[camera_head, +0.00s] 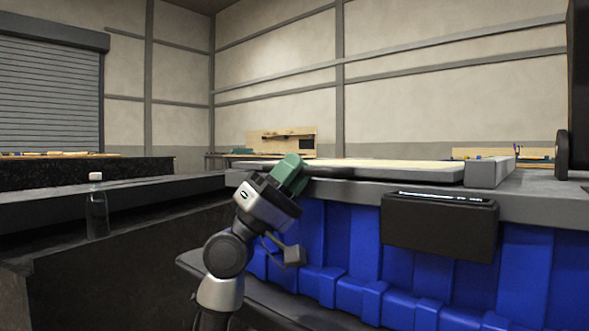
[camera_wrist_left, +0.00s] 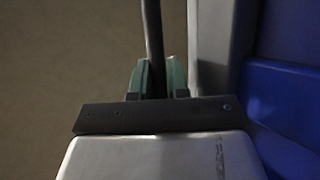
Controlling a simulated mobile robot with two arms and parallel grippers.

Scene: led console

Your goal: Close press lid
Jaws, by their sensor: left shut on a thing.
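My left gripper (camera_head: 291,174) has green fingers and is at the front edge of the blue and grey press (camera_head: 345,245). It is shut on a dark bar (camera_head: 332,172), which looks like a handle along the press's grey upper edge. In the left wrist view the dark bar (camera_wrist_left: 153,35) runs between the green fingers (camera_wrist_left: 157,78). A flat pale panel with a grey rim (camera_head: 400,172) lies level on top of the press. I cannot tell for sure which part is the lid. My right gripper is not in view.
A black box with a lit strip (camera_head: 440,225) is fixed to the press front. A clear bottle (camera_head: 97,208) stands at the left by a dark ledge. A large dark part (camera_head: 577,85) rises at the right edge. Workbenches stand along the back wall.

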